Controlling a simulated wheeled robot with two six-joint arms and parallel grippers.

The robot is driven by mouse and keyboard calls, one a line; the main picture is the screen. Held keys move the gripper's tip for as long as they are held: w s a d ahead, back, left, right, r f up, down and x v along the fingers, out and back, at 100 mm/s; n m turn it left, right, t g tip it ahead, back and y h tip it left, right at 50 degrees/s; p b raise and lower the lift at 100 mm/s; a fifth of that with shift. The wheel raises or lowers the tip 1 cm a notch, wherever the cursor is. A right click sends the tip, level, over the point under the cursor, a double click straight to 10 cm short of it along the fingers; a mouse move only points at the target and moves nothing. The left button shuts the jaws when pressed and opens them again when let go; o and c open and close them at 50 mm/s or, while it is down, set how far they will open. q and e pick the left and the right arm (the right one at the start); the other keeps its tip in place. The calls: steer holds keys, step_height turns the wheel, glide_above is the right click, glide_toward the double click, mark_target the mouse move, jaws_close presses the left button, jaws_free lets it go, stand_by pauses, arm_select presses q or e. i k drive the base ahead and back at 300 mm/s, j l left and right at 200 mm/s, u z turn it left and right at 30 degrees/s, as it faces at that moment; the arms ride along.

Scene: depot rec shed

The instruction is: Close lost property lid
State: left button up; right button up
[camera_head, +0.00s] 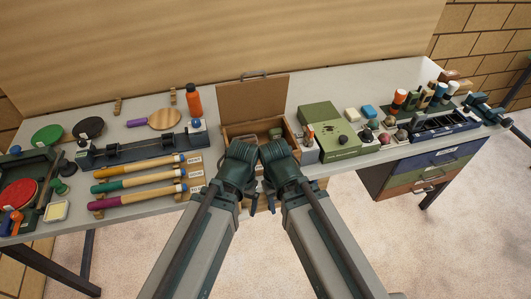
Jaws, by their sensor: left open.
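The lost property box (292,129) is a brown wooden box at the middle of the table, in the head view. Its lid (253,101) stands open, raised at the back, with a metal handle (254,75) on its upper edge. Some small things lie inside, one of them green. My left gripper (250,190) is open and low in front of the box; my arm covers part of the box front. My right gripper (271,190) is close beside it, also in front of the box; its fingers are too small and overlapped to read. Neither gripper touches the lid.
A green box (327,134) stands close to the right of the lost property box. Coloured-handled rods (140,170) and an orange bottle (194,101) are to the left. A dark rack (437,128) and drawers (428,171) are at the right. The table behind the bottle is fairly clear.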

mark_target(249, 98)
steer(key=k+l, duration=0.1)
steer(key=i+j+z, duration=0.1)
steer(key=i+j, duration=0.5)
steer(key=k+j, duration=0.1)
steer(key=j, duration=0.55)
steer(key=i+z, duration=0.05)
